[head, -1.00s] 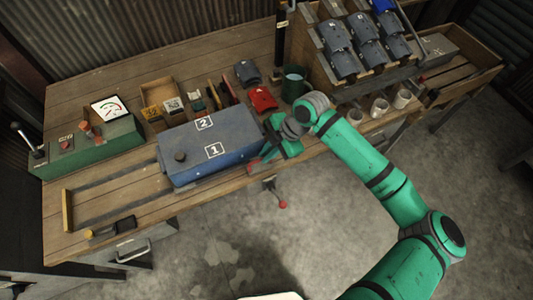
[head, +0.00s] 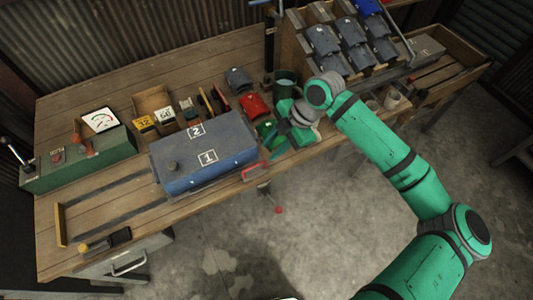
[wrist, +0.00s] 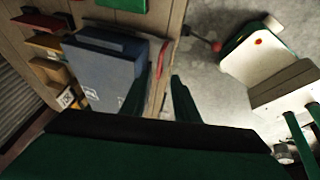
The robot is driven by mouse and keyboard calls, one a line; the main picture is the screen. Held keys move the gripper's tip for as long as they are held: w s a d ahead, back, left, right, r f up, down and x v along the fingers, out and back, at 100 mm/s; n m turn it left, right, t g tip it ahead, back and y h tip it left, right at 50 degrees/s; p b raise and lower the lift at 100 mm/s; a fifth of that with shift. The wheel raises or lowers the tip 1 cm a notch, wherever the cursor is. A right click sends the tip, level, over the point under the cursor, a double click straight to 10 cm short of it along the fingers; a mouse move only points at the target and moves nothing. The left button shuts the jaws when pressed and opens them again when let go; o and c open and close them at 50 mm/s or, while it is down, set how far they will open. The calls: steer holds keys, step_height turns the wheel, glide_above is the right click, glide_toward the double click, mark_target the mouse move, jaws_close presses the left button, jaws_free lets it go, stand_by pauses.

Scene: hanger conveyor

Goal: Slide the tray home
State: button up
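A blue box-shaped tray (head: 205,160), marked 1 and 2 and with a dark knob on top, sits on dark rails on the wooden bench. A gap of bare rail separates its left end from a wooden end stop (head: 61,225). A red handle (head: 253,172) is at its front right corner. My gripper (head: 277,141) is just right of the tray, above the bench, apart from it. In the wrist view my gripper (wrist: 160,95) has its green fingers spread and nothing held. The tray (wrist: 105,70) shows left of them, with the red handle (wrist: 162,73) beyond the fingertips.
A green control box (head: 80,155) with a gauge stands left. Red (head: 254,106) and grey parts, a dark cup (head: 285,84) and numbered cards line the back. A rack of grey carriers (head: 340,45) stands right. The rails left of the tray are clear.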

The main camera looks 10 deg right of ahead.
steer(key=shift+v, duration=1.15)
steer(key=shift+w, duration=0.25)
steer(key=shift+a, duration=0.1)
